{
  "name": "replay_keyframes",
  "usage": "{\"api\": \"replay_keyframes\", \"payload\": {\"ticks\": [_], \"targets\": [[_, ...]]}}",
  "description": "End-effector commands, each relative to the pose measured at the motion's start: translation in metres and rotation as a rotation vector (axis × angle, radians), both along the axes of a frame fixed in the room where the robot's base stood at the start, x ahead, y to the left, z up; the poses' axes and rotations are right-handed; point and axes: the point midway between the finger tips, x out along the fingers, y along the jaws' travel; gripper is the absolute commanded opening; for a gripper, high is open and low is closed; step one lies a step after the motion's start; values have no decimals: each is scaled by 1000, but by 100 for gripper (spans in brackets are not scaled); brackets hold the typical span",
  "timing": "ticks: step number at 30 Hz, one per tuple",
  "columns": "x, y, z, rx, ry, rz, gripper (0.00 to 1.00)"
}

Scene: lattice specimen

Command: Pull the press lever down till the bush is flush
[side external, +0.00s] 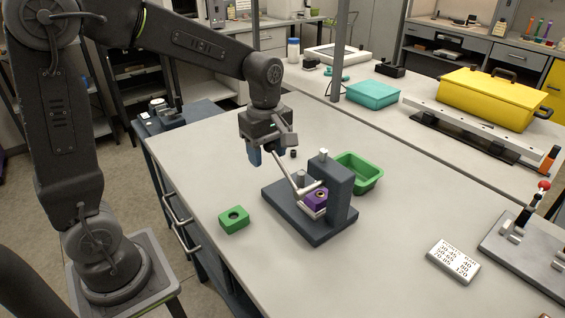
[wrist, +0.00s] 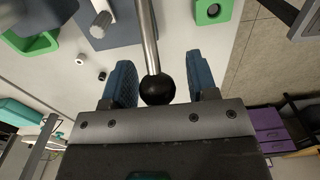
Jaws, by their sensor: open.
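The press (side external: 337,190) stands on a dark base plate on the bench. Its silver lever (side external: 286,172) slants up and left from the column toward my gripper (side external: 267,156). A purple block (side external: 316,199) sits in the press, with a small brassy ring, seemingly the bush (side external: 320,193), at its top. I cannot tell how far the bush stands proud. In the wrist view the lever rod (wrist: 149,40) ends in a black knob (wrist: 158,89) between the open blue fingers of my gripper (wrist: 161,75). Gaps show on both sides of the knob.
A green block with a hole (side external: 234,219) lies left of the press. A green tray (side external: 368,168) stands close behind it. A small dark cylinder (side external: 293,153) is near my gripper. A label plate (side external: 453,261) lies right. The bench front is clear.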

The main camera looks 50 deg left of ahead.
Motion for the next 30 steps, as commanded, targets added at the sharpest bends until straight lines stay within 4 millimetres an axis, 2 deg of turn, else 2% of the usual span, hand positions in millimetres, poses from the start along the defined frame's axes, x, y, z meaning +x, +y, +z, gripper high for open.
{"api": "replay_keyframes", "payload": {"ticks": [7, 20, 30], "targets": [[0, 0, 6, 0, -2, -1, 53], [0, 0, 51, 0, -1, -1, 53], [0, 0, 55, 0, 1, -1, 53]]}}
